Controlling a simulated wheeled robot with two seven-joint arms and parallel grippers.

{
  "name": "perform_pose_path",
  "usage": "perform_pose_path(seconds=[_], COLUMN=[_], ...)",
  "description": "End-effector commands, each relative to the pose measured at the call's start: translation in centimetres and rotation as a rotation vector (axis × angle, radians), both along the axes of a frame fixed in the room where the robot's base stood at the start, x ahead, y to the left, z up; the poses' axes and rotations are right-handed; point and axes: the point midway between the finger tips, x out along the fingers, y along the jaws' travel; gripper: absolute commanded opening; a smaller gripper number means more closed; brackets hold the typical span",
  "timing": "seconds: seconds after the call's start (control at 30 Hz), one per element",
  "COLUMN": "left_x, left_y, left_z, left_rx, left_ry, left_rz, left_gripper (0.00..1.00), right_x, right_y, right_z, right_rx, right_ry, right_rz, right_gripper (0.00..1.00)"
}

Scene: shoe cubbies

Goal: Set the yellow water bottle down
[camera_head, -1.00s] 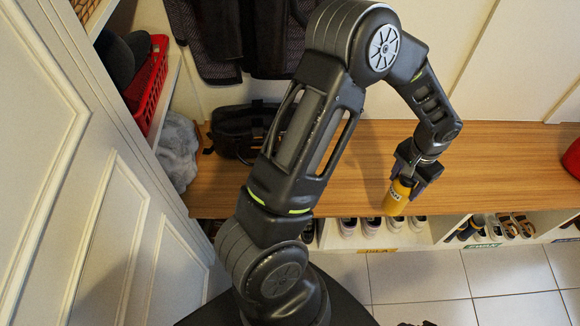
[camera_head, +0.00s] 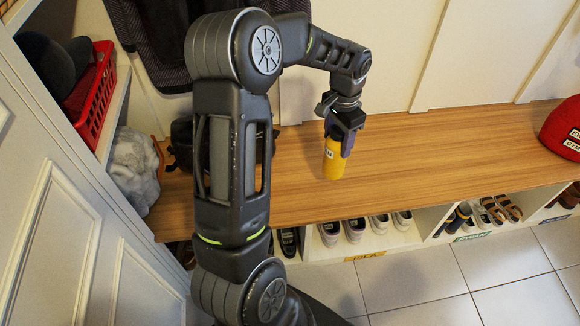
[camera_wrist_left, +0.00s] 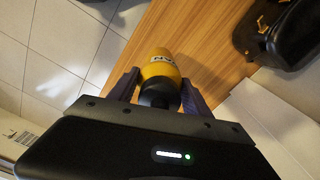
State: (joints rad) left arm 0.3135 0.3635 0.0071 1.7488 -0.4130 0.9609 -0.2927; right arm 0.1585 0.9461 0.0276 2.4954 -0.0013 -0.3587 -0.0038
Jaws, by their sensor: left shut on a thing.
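The yellow water bottle (camera_head: 333,160) is upright in my left gripper (camera_head: 342,136), over the wooden bench top (camera_head: 430,155). I cannot tell whether its base touches the wood. My left gripper is shut on the bottle near its top. In the left wrist view the bottle (camera_wrist_left: 160,72), with a dark cap and a pale label, is between the two fingers (camera_wrist_left: 158,92). My right gripper is not in view.
A black bag (camera_head: 182,145) sits on the bench behind my left arm. Shoes (camera_head: 355,229) fill the cubbies below. The bench between bottle and hat is clear.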

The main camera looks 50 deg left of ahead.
Motion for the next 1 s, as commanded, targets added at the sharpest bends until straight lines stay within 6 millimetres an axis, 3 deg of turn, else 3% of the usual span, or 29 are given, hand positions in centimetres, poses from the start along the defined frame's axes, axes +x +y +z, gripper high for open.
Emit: perform_pose_path(seconds=[0.4,0.77,1.0], left_x=[0.0,0.1,0.0], left_y=[0.0,0.0,0.0], left_z=[-5.8,-6.3,-9.0], left_rx=[-0.001,0.001,-0.001], left_ry=[0.001,-0.001,0.002], left_rz=[0.001,0.001,0.000], left_gripper=[0.00,0.00,0.00], right_x=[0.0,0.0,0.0], right_y=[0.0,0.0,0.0], right_z=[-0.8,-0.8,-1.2], right_rx=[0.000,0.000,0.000], right_ry=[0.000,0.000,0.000], right_rz=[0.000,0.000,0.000], right_gripper=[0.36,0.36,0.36])
